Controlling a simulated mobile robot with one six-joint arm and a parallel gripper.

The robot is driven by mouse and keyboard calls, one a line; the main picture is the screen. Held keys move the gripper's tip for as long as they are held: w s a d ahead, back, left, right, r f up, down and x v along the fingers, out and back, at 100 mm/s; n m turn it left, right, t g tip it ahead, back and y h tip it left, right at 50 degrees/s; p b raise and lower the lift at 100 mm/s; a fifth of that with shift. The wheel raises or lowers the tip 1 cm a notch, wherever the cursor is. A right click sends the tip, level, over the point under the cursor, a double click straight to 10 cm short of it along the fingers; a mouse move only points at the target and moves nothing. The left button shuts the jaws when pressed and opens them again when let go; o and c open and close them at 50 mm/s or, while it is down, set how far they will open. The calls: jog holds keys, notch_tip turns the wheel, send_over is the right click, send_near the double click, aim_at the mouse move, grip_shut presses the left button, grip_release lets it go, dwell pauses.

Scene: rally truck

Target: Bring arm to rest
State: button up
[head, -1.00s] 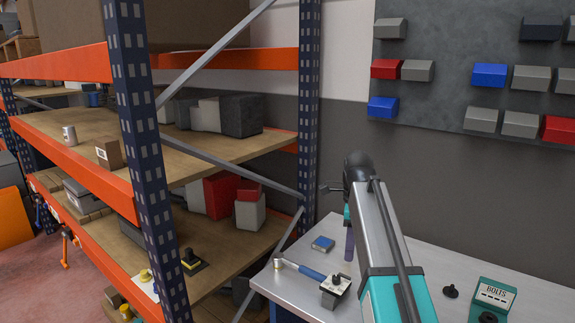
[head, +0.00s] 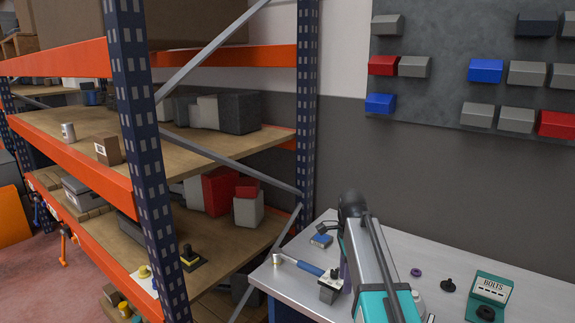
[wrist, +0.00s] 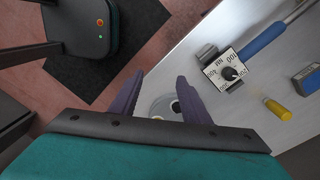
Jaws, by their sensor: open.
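My arm (head: 368,262), grey and teal, reaches over the workbench (head: 450,252) in the head view. My gripper (wrist: 157,92) shows in the wrist view with its two dark purple fingers apart and no object clasped. A round grey item with a dark centre (wrist: 165,106) shows beyond and between the fingers. In the head view the arm hides most of the gripper.
On the bench lie a blue-handled tool (head: 304,266), a dial box (head: 330,288), a small blue box (head: 321,240), a purple ring (head: 416,272), a black knob (head: 448,286) and a teal BOLTS box (head: 489,292). An orange-beamed rack (head: 130,183) stands left; wall bins (head: 486,71) hang behind.

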jog(key=s+f+n+g+b, duration=0.15)
jog(key=s+f+n, duration=0.4)
jog(key=f, duration=1.15)
jog(key=s+f+n+g+b, duration=0.1)
jog(key=s+f+n+b, duration=0.2)
jog(key=s+f, duration=1)
jog(key=s+f+n+g+b, duration=0.1)
jog(key=s+f+n, duration=0.3)
jog(key=s+f, duration=0.7)
jog(key=s+f+n+g+b, duration=0.1)
jog(key=s+f+n+b, duration=0.2)
jog(key=s+f, duration=0.8)
notch_tip(320, 180, down, 5)
jog(key=shift+s+f+n+b, duration=0.15)
jog(key=shift+s+n+b, duration=0.2)
jog(key=shift+n, duration=0.9)
